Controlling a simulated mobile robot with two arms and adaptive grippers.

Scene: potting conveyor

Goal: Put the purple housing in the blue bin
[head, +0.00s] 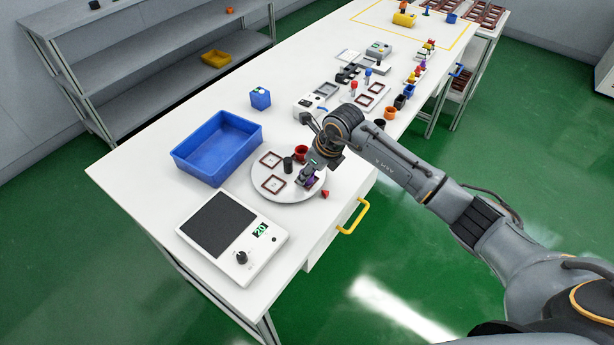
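The purple housing (310,182) is a small purple shape on the right side of a white round plate (292,196), partly hidden by my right gripper. My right gripper (308,175) reaches down from the right, with its fingers right at the housing. The view is too small to tell whether the fingers are open or closed around it. The blue bin (238,160) stands on the table to the left of the plate; its visible inside looks empty. My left gripper is not in view.
A red cup (301,152), a black cylinder (288,165) and brown square frames (273,184) share the plate. A red piece (325,194) lies by its right edge. A scale-like device (233,236) sits in front; a blue cube (260,99) stands behind the bin.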

